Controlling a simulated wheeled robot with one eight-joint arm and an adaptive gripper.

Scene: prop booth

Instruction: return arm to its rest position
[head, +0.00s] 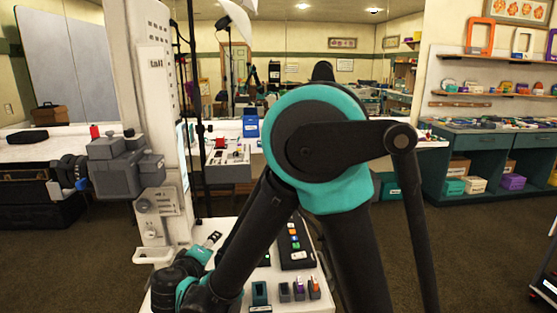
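My black and teal arm fills the middle of the head view, bent at a large teal-ringed joint (318,145). One black link runs down and left from it to my wrist (190,288), low over a white table (228,232). What looks like my gripper (210,243) shows small at the wrist's far side, above the table's left part. Its fingers are too small to read, and I cannot tell whether it holds anything or touches the table.
The white table holds a black panel with coloured buttons (295,245) and several small coloured items (300,288) close to my arm. A tall white column with a grey camera-like device (125,165) stands at left. Teal cabinets (482,165) stand at right; open carpet (475,245) lies before them.

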